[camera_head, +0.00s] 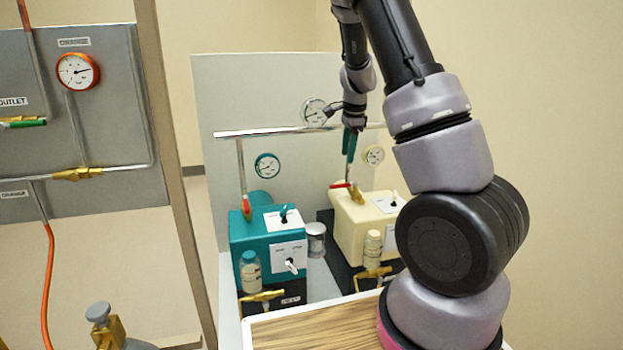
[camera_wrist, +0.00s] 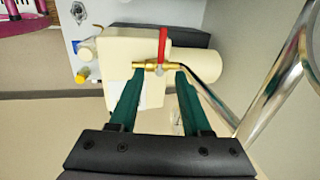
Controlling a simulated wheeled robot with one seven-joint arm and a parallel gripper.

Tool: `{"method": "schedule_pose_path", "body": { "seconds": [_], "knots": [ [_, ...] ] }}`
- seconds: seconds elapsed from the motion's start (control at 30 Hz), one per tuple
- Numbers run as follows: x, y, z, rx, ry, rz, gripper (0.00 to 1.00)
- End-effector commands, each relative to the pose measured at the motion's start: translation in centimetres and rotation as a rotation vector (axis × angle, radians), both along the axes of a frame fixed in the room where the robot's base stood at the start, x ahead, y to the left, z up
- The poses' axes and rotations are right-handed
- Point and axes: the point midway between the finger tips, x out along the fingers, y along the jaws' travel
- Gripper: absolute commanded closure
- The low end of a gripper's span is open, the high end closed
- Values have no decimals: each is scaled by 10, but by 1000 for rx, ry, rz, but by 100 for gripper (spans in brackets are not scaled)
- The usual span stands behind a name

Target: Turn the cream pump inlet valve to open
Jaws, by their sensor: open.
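The cream pump (camera_head: 362,232) stands right of the teal pump in the head view; its cream body (camera_wrist: 118,55) fills the upper middle of the wrist view. Its inlet valve has a brass body (camera_wrist: 146,66) and a red lever (camera_wrist: 162,42). The lever lies crosswise to the brass body. In the head view the red lever (camera_head: 341,186) points left from the valve. My gripper (camera_wrist: 156,72) is open and empty, its green fingers on either side of the valve, close to the brass body. I cannot tell whether they touch it. The gripper (camera_head: 348,178) points down in the head view.
The teal pump (camera_head: 262,236) has its own red-levered valve (camera_head: 246,207). A metal pipe (camera_wrist: 272,80) runs close to the right finger in the wrist view. Bottles (camera_head: 250,270) and brass fittings sit in front of the pumps. A wooden-topped tray (camera_head: 310,332) is nearer.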

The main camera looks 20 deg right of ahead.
Motion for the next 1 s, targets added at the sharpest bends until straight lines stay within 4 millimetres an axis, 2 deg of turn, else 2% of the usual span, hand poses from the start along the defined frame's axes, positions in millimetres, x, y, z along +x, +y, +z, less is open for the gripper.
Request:
{"method": "schedule_pose_path", "body": {
  "seconds": [0.17,0.6,0.8,1.0],
  "knots": [
    [3,-2,-14,-6,5,-11,52],
    [18,-2,-90,-5,5,-9,52],
    [22,-2,-106,-5,3,-7,52],
    [23,-2,-108,-5,2,-7,52]
  ]
}}
